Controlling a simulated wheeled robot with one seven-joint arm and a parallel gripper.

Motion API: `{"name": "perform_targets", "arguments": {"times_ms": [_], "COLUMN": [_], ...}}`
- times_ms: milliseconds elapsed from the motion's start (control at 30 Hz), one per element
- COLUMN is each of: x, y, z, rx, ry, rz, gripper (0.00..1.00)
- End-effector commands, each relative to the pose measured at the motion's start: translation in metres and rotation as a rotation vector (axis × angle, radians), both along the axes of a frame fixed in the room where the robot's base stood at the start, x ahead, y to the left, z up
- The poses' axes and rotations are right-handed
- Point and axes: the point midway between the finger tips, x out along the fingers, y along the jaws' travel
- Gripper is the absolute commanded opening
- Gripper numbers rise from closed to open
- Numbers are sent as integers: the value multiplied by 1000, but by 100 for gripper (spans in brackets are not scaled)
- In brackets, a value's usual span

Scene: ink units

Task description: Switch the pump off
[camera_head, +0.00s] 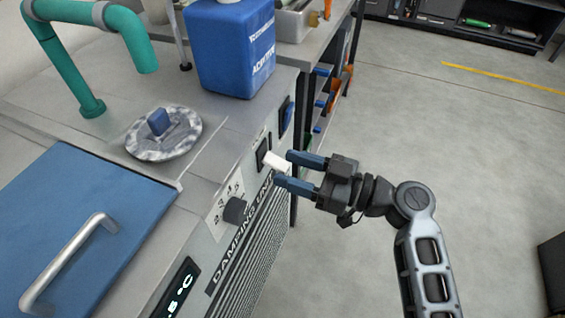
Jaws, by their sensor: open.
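A white switch lever (277,161) sticks out from a black switch plate (263,151) on the front panel of the damping unit (226,262). A second dark switch (285,116) with a blue face sits farther back on the same panel. I cannot read which one is labelled for the pump. My gripper (284,168) comes from the right with its two blue fingers open. The fingertips are close to the white lever, one on its far side and one on its near side. I cannot tell whether either finger touches it. Nothing is held.
A dark dial knob (235,210) and a lit display (180,288) are on the panel nearer me. On top are a blue lid (75,215) with a handle, a round cap (163,135), a green pipe (72,62) and a blue canister (228,48).

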Motion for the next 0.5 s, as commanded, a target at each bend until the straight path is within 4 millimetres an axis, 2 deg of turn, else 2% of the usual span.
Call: {"name": "perform_targets", "arguments": {"times_ms": [200,500], "x": [8,9], "y": [21,25], "z": [0,0], "rx": [0,0], "ry": [1,1], "rz": [0,-1], "gripper": [53,53]}}
